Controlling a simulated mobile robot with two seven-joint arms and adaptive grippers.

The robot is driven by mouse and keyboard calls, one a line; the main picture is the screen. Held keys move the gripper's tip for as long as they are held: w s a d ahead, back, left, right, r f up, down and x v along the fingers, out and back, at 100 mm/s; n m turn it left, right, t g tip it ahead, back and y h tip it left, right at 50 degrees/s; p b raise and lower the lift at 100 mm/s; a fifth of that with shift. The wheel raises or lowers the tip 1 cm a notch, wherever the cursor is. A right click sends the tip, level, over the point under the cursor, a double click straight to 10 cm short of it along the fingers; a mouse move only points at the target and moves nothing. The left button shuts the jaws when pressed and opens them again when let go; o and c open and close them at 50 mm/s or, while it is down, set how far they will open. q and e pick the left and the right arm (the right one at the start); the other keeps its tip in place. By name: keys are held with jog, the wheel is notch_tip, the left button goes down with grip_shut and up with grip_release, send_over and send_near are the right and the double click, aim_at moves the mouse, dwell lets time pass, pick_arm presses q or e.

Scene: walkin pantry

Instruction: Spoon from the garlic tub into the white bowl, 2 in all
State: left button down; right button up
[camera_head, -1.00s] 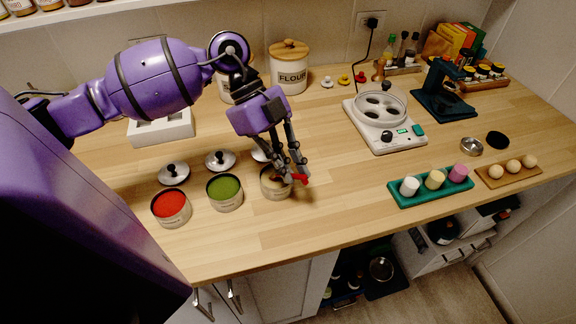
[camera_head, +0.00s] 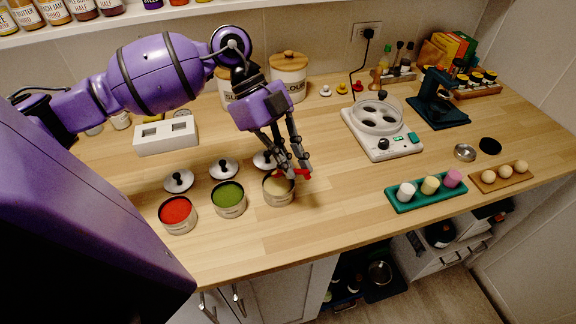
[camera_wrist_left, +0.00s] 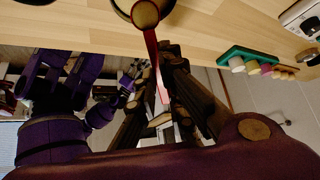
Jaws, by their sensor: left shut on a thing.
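In the left wrist view the red handle (camera_wrist_left: 151,55) runs from between my fingers to the tub (camera_wrist_left: 122,8). A small white bowl (camera_head: 405,190), cup-like, stands in a green tray (camera_head: 402,207) to the right. Purple arm parts show in the wrist view, with what may be my right gripper (camera_wrist_left: 130,80), small and dark.
A red-filled tub (camera_head: 177,213) and a green-filled tub (camera_head: 229,197) stand left of the garlic tub. Metal lids (camera_head: 223,168) lie behind them. Yellow and pink cups share the green tray. A white cooker (camera_head: 382,140) stands behind it. The counter between garlic tub and tray is clear.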

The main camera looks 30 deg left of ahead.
aim_at(300, 170)
pick_arm(q)
jog(key=shift+r+p, duration=0.3)
jog(key=shift+r, duration=0.65)
jog(key=shift+r+p, duration=0.4)
jog(key=shift+r, duration=0.45)
pick_arm(e)
jog(key=shift+w+d+r, duration=0.1)
jog(key=shift+w+r, duration=0.15)
jog(key=shift+r, duration=0.35)
jog(key=shift+w+r, duration=0.25)
jog(key=shift+r, duration=0.35)
jog(key=shift+w+t, duration=0.3)
jog(key=shift+w, duration=0.05)
